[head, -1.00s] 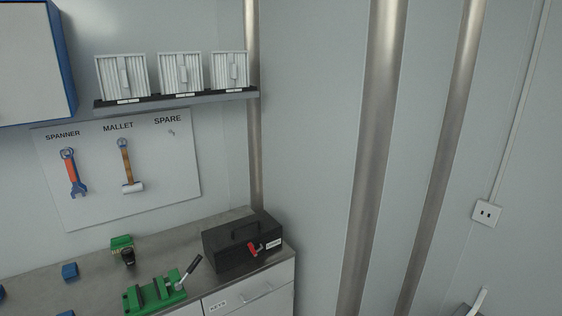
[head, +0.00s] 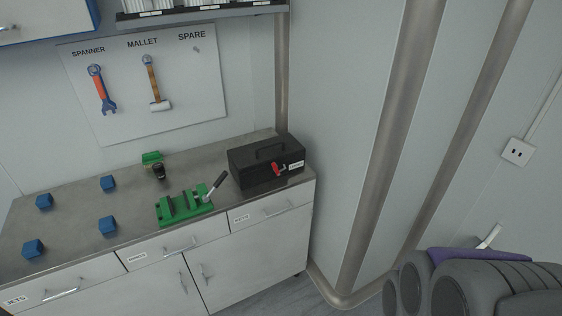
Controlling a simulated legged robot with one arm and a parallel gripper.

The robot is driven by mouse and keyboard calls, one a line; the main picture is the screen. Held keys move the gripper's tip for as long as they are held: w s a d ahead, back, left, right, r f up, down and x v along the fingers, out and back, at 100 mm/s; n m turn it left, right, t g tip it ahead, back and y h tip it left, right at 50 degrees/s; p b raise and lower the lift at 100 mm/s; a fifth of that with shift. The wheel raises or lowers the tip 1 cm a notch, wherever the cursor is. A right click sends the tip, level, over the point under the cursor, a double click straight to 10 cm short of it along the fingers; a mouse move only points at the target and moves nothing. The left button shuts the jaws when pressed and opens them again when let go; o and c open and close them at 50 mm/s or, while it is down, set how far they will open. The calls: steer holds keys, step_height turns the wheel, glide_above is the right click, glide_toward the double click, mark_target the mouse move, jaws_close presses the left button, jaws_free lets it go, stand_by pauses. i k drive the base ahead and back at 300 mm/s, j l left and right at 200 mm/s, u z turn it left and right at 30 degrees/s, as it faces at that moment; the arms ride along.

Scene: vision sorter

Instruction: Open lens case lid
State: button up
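A black case (head: 266,167) with a top handle stands at the right end of the workbench. Its lid looks shut. A red latch or lever (head: 279,170) and a small white label (head: 297,165) are on its front; the label is too small to read surely. My gripper is not clearly in view. A dark grey rounded body with a purple part (head: 480,258) fills the lower right corner and looks like part of my own arm, well away from the case.
On the workbench (head: 140,203) are a green vise (head: 184,206), a small dark object (head: 159,171), a green block (head: 151,157) and several blue blocks (head: 108,225). A spanner (head: 101,90) and mallet (head: 156,84) hang above. Pipes (head: 391,150) run along the right wall. Floor shows right of the bench.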

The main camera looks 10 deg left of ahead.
mark_target(248, 158)
steer(key=i+j, duration=0.25)
steer(key=i, duration=0.15)
steer(key=i+j, duration=0.2)
steer(key=i, duration=0.25)
steer(key=i+j, duration=0.25)
steer(key=i, duration=0.15)
